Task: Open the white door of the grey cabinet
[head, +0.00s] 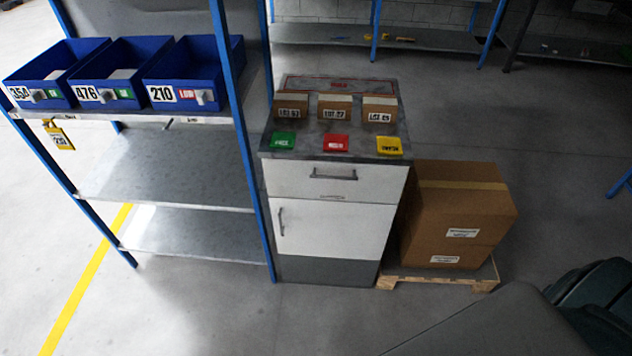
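The grey cabinet (326,271) stands in the middle of the head view, between a blue-framed shelf and a stack of cardboard boxes. Its white door (335,228) is closed, below a closed white drawer (300,181). The door has a vertical metal handle (281,221) near its left edge. The drawer has a horizontal handle (333,174). Neither of my grippers shows in the head view.
The blue-framed shelf (185,182) stands close against the cabinet's left side, with blue bins (195,75) on top. Cardboard boxes (462,210) on a wooden pallet (440,279) stand at its right. Small boxes (334,107) and coloured cards (336,143) lie on the cabinet top. The floor in front is clear.

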